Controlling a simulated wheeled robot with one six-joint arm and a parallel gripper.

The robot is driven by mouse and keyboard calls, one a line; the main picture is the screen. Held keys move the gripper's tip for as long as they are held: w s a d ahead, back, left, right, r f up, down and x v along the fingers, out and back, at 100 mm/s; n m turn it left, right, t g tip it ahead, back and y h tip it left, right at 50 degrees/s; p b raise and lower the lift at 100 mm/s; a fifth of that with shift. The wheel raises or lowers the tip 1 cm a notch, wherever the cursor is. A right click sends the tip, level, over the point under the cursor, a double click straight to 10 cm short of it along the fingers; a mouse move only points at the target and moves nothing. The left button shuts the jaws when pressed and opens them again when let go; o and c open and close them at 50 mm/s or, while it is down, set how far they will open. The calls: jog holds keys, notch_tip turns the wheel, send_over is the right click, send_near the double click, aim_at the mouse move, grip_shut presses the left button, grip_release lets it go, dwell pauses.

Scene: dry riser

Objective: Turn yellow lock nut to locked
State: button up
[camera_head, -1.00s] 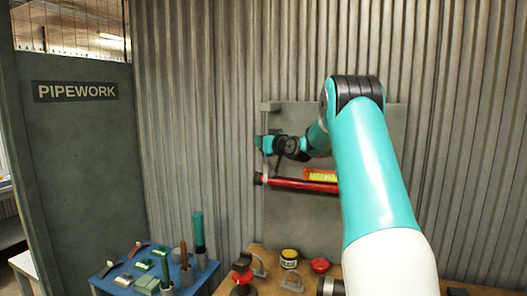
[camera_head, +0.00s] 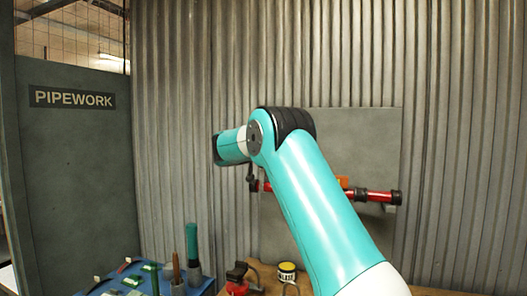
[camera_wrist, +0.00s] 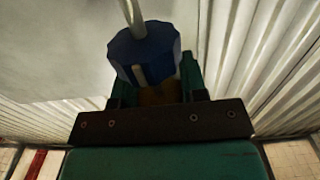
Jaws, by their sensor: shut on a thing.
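In the wrist view my gripper (camera_wrist: 158,90) has its teal fingers shut on a dim yellow-brown piece (camera_wrist: 158,96), which looks like the yellow lock nut. Most of it is hidden by the fingers and by a dark blue faceted nut (camera_wrist: 147,52) just beyond it. The blue nut carries a pale stripe on its near side, and a pale thin pipe (camera_wrist: 132,12) runs out of it. In the head view my arm hides the fingers and the lock nut. I cannot read the lock nut's turn position.
A red pipe (camera_head: 374,195) with dark fittings runs across a grey panel (camera_head: 365,135) on the corrugated wall. A blue table with several small parts stands at lower left.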

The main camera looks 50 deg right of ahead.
jog(key=m+g+p, duration=0.1)
jog(key=m+g+h+p, duration=0.1)
jog(key=shift+r+g, duration=0.25)
jog(key=shift+g, duration=0.15)
jog(key=m+g+p, duration=0.1)
jog(key=g+p, duration=0.1)
jog(key=p, duration=0.1)
jog(key=shift+s, duration=0.1)
jog(key=m+g+p, duration=0.1)
jog(key=g+p, duration=0.1)
jog(key=p, duration=0.1)
jog(key=shift+s+m+g+p, duration=0.2)
jog(key=shift+m+g+p, duration=0.1)
jog(key=shift+m, duration=0.1)
jog(key=shift+f+g+p, duration=0.1)
jog(key=shift+g+p, duration=0.2)
jog(key=shift+s+d+f+m+g+p, duration=0.1)
jog(key=shift+f+m+g+p, duration=0.05)
jog(key=shift+m+g+p, duration=0.2)
jog(key=o, duration=0.9)
jog(key=shift+d, duration=0.1)
